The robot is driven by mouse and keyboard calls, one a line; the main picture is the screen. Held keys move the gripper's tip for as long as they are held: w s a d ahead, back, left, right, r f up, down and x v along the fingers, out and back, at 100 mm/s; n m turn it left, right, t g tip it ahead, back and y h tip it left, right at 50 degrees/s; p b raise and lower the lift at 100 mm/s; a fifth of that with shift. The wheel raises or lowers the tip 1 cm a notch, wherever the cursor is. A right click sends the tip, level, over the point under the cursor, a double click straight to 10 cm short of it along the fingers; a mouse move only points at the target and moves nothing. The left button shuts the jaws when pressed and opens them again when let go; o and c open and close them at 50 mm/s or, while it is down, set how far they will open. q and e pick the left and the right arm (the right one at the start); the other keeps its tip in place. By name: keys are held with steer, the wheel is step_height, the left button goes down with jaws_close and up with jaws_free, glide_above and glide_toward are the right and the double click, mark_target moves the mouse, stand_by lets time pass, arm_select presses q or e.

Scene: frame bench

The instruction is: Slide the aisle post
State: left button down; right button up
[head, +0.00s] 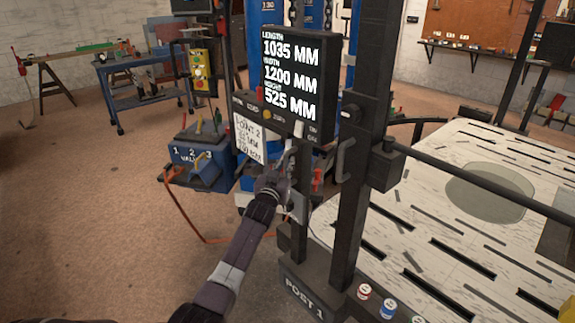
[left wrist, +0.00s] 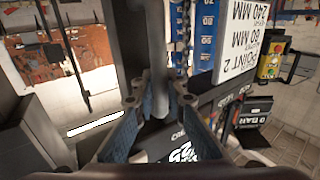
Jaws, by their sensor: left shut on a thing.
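The aisle post, a black upright (head: 358,190), stands on a dark foot marked "POST 1" (head: 303,296). It carries a C-shaped side handle (head: 346,160). A black display (head: 292,78) beside it reads length 1035, width 1200 and 525 mm. My left gripper (head: 284,178) is below the display, left of the post. In the left wrist view its fingers (left wrist: 158,102) are closed around a dark grey bar (left wrist: 155,60). I cannot tell exactly which part of the post this bar belongs to. My right gripper is not in view.
A black rail (head: 470,180) runs right from the post over a pale slotted bench (head: 420,225). Red and blue canisters (head: 364,292) stand near the foot. A blue valve box (head: 200,165) with an orange hose (head: 180,215) is at left.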

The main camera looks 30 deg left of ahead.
arm_select(q)
steer(key=shift+s+a+f, duration=0.1)
steer(key=shift+a+f, duration=0.15)
steer(key=shift+f, duration=0.2)
steer(key=shift+d, duration=0.1)
steer(key=c, duration=2.3)
jaws_free()
steer(key=o, duration=0.3)
steer(key=shift+s+r, duration=0.15)
steer(key=shift+r, duration=0.15)
steer(key=shift+o, duration=0.2)
steer(key=shift+s+d, duration=0.1)
steer(key=v, duration=1.1)
steer(key=shift+s, duration=0.35)
